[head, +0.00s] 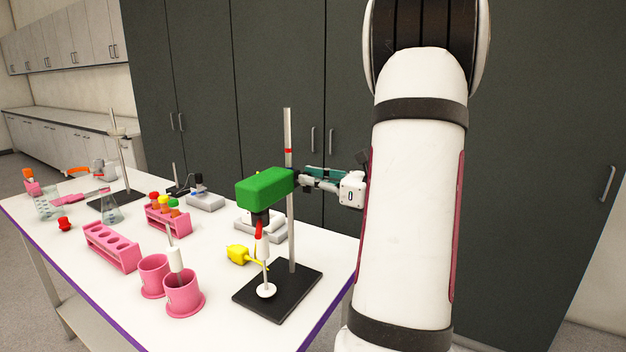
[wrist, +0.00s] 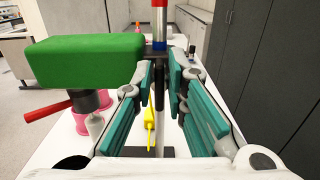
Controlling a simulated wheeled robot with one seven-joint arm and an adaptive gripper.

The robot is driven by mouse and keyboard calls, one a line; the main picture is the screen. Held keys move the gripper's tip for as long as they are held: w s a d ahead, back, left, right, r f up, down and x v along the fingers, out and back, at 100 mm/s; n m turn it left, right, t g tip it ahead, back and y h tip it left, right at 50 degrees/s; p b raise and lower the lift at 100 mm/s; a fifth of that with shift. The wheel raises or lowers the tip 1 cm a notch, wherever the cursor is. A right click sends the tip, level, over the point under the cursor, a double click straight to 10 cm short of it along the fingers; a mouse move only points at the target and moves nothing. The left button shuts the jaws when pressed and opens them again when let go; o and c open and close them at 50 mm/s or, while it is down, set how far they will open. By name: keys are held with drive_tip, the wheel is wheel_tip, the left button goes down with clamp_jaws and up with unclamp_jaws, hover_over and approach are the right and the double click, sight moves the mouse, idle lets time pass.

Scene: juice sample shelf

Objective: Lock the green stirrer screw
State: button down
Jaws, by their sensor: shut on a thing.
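The green stirrer (head: 265,187) is mounted high on an upright metal rod (head: 291,240) with a black base (head: 250,291). It also fills the upper left of the wrist view (wrist: 85,60). A red part and a stirring shaft with a white disc hang below its body. My gripper (head: 301,180) is at the rod, reaching in from the right at the stirrer's height. In the wrist view its teal-padded fingers (wrist: 160,85) are close together around a narrow dark piece by the rod. This appears to be the stirrer screw, mostly hidden by the fingers.
A yellow clamp-like part (head: 238,254) lies beside the stand. Pink beakers (head: 184,298), a pink rack (head: 111,248) and another with capped tubes (head: 168,222) stand left. A white device (head: 262,229) is behind the rod. Dark cabinets (head: 240,80) line the back.

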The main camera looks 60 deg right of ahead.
drive_tip(key=m+p, duration=0.8)
drive_tip(key=shift+s+d, duration=0.1)
drive_tip(key=shift+d, duration=0.3)
drive_tip(key=shift+d+f+m+p, duration=0.15)
drive_tip(key=shift+m+p, duration=0.75)
drive_tip(key=shift+m, duration=0.75)
drive_tip(key=shift+f+m+p, duration=0.2)
drive_tip(key=shift+m+p, duration=0.75)
drive_tip(key=shift+m, duration=0.65)
drive_tip(key=shift+d+f+m+p, duration=0.15)
drive_tip(key=shift+m+p, duration=0.75)
drive_tip(key=shift+m, duration=0.75)
drive_tip(key=shift+w, duration=0.2)
drive_tip(key=c, duration=1.7)
unclamp_jaws()
drive_tip(key=shift+a, duration=0.1)
drive_tip(key=shift+f, duration=0.1)
